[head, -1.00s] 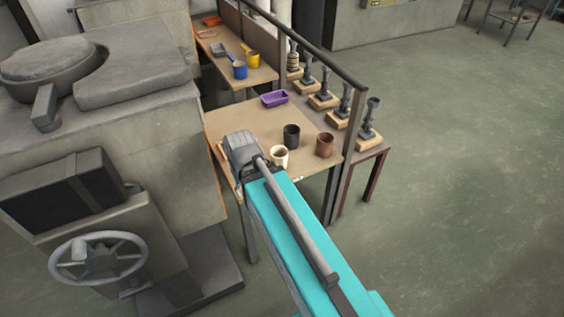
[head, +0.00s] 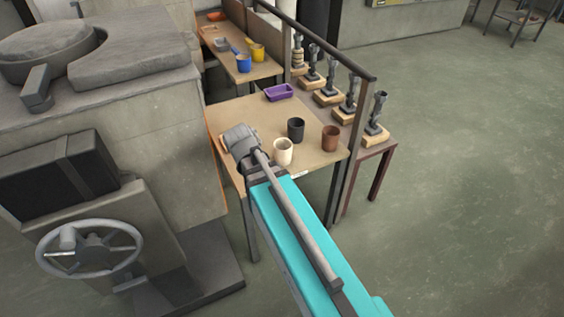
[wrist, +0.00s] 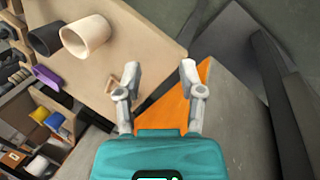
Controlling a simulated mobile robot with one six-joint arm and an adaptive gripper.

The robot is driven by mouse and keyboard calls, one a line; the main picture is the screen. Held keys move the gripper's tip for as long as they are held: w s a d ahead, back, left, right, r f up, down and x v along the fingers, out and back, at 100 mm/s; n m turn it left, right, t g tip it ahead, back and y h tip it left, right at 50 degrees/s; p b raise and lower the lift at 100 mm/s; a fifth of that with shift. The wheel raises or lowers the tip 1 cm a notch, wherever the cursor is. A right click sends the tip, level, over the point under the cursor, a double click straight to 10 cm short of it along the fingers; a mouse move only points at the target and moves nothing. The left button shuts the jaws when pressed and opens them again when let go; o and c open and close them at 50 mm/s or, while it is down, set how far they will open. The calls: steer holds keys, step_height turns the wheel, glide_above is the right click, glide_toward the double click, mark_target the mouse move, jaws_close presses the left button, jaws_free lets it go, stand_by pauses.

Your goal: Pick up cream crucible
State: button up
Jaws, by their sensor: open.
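The cream crucible (head: 283,151) stands upright near the front edge of the nearer wooden table (head: 249,112). In the wrist view the cream crucible (wrist: 86,37) is at the upper left, with its open mouth showing. My gripper (wrist: 162,76) is open and empty, with its two fingers apart. It points past the table's edge, and the crucible lies well to the left of it, not between the fingers. In the head view my arm's wrist is just left of the crucible and hides the fingers.
A black crucible (head: 296,129) stands close behind the cream one, and a brown crucible (head: 330,137) to the right. A purple tray (head: 279,92) lies farther back. A railing (head: 325,46) runs along the right side. A large grey furnace block (head: 150,130) stands at left.

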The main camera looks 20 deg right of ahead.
steer(key=w+d+f+n+t+h+b, duration=0.2)
steer(key=w+n+b, duration=0.4)
steer(key=n, duration=0.3)
steer(key=w+d+f+n+t+h+b, duration=0.3)
steer(key=w+n+b, duration=0.3)
steer(key=w+n, duration=0.3)
steer(key=shift+d+h, duration=0.3)
steer(key=shift+h, duration=0.3)
steer(key=shift+f, duration=0.15)
steer(key=b, duration=0.4)
glide_toward(276, 142)
steer(key=x, duration=0.3)
steer(key=shift+w+d+f+b, duration=0.2)
steer(key=shift+d+f+b, duration=0.05)
steer(key=shift+d+b, duration=0.1)
steer(key=shift+d, duration=0.1)
